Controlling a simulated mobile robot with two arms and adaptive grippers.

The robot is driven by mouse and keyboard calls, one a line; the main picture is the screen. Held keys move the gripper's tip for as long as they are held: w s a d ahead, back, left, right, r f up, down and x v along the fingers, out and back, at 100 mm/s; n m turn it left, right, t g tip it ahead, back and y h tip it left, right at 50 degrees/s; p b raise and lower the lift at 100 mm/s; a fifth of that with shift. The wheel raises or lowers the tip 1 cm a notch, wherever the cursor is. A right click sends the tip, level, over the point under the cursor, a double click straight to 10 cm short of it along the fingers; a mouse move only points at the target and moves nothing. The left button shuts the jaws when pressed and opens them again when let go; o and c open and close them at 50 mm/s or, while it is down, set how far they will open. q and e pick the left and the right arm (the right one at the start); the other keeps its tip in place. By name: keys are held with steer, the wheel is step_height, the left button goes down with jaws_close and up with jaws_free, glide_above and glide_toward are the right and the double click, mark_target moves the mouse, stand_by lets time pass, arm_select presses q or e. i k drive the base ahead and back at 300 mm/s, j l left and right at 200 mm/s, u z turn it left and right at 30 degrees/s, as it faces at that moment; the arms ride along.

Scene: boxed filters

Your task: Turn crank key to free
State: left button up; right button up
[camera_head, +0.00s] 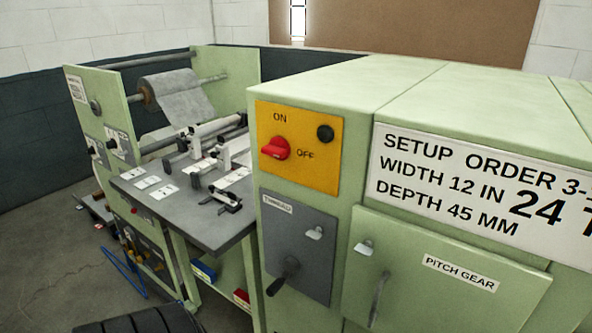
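On the green machine's front, a grey panel (318,262) carries a small white label at its top left. A small silver key-like tab (314,233) sticks out at its upper right. A dark crank handle (283,278) sticks out low on the panel. Which of its settings the key is in cannot be read at this size. Neither gripper shows in the head view.
A yellow panel (322,171) above has a red ON/OFF knob (276,148). A pitch gear door (451,283) with a handle is at right. The left machine holds a grey roll (173,93) and a dark worktable (183,212). Blue hose (127,271) lies low left.

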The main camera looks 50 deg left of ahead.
mark_target(316, 235)
steer(key=j+u, duration=0.15)
steer(key=u, duration=1.45)
